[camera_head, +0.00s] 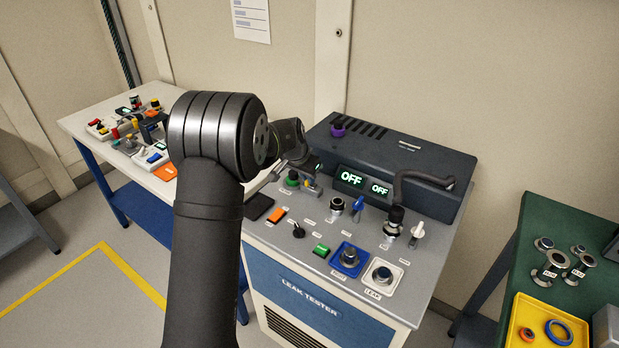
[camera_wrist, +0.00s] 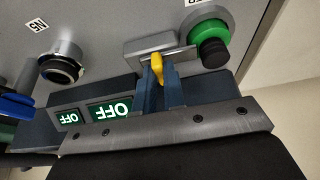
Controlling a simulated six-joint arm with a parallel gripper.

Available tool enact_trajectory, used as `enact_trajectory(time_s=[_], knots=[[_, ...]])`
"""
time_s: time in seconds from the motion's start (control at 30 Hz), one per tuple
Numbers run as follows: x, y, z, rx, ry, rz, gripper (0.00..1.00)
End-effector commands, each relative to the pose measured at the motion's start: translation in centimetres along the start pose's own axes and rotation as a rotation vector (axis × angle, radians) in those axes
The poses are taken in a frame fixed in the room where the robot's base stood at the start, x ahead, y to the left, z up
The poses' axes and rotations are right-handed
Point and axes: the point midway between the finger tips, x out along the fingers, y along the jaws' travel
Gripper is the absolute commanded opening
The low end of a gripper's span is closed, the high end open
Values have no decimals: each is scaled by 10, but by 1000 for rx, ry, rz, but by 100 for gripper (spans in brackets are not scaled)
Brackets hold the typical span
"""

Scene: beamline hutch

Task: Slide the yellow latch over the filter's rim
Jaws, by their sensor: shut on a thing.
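The yellow latch (camera_wrist: 157,66) sits in a slot of a small grey block (camera_wrist: 146,46) on the panel, seen in the wrist view. My gripper (camera_wrist: 160,90) has its two blue fingers closed around the latch's lower part, with its tip showing above them. The round green part with a black knob, which looks like the filter (camera_wrist: 206,30), is just right of the block. The latch is apart from its rim. In the head view the filter (camera_head: 292,179) is at the panel's back left, and my gripper (camera_head: 312,183) is small and partly hidden there.
The leak tester (camera_head: 310,297) carries several knobs, ports and switches. Two displays reading OFF (camera_head: 352,178) stand behind the panel; they appear close to my gripper in the wrist view. A dark round port (camera_wrist: 62,62) is to the left there. A green table (camera_head: 580,210) stands at right.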

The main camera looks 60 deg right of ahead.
Motion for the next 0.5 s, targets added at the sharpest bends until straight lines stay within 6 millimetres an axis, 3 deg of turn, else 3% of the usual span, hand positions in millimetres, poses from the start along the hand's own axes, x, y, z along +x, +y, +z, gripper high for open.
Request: enact_trajectory(time_s=[0.03, 0.1, 0.17, 0.5], knots=[[-1, -4, 0, -1, 3, -7, 0], [-1, -5, 0, -1, 3, -8, 19], [-1, -5, 0, -1, 3, -7, 31], [-3, -3, 0, -1, 3, -6, 32]])
